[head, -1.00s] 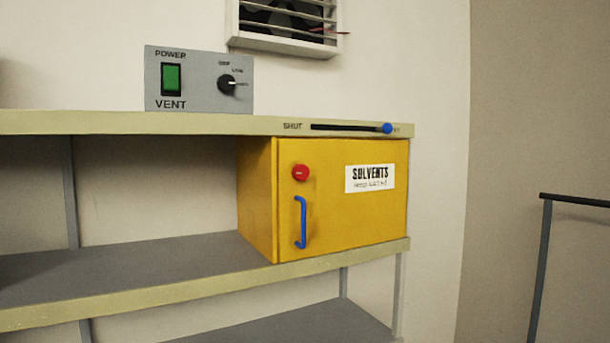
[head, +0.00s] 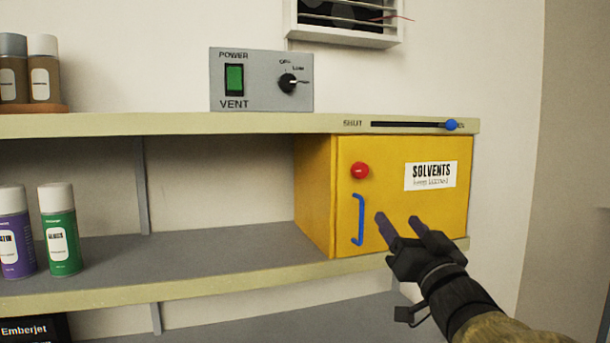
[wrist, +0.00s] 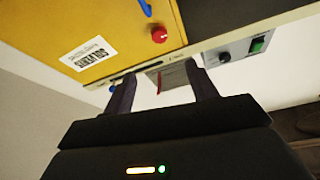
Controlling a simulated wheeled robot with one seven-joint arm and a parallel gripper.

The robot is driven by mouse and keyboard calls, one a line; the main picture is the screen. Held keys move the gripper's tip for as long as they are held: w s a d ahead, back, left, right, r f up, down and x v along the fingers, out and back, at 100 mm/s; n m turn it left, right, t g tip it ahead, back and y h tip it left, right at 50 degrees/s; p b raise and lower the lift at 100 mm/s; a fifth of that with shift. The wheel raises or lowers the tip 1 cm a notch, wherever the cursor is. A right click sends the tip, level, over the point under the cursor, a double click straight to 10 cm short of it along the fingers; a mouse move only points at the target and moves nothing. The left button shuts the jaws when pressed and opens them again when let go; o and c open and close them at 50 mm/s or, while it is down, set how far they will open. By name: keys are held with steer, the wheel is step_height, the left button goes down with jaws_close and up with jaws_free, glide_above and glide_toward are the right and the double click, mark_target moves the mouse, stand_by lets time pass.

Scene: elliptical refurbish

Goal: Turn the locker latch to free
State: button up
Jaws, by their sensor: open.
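The yellow locker (head: 315,195) stands closed on the middle shelf in the head view, with a white SOLVENTS label on its door. A round red knob (head: 360,170), which looks like the latch, sits at the door's upper left, above a blue bar handle (head: 360,219). My gripper (head: 398,221) is open and empty in front of the door, to the right of the handle and below the knob. In the wrist view, the knob (wrist: 159,35) shows up beyond my open fingers (wrist: 163,86), apart from them. The way the latch is turned cannot be made out.
A grey vent box (head: 261,80) with a green switch and a black dial stands on the upper shelf. A blue slider (head: 451,125) sits at the right end of its slot above the locker. Spray cans (head: 60,230) stand at left.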

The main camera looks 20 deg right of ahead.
mark_target(362, 172)
steer(key=p+x, duration=0.8)
steer(key=x, duration=0.9)
steer(key=shift+r+p, duration=0.1)
steer(key=shift+p, duration=0.3)
steer(key=shift+w, duration=0.25)
steer(key=c, duration=1)
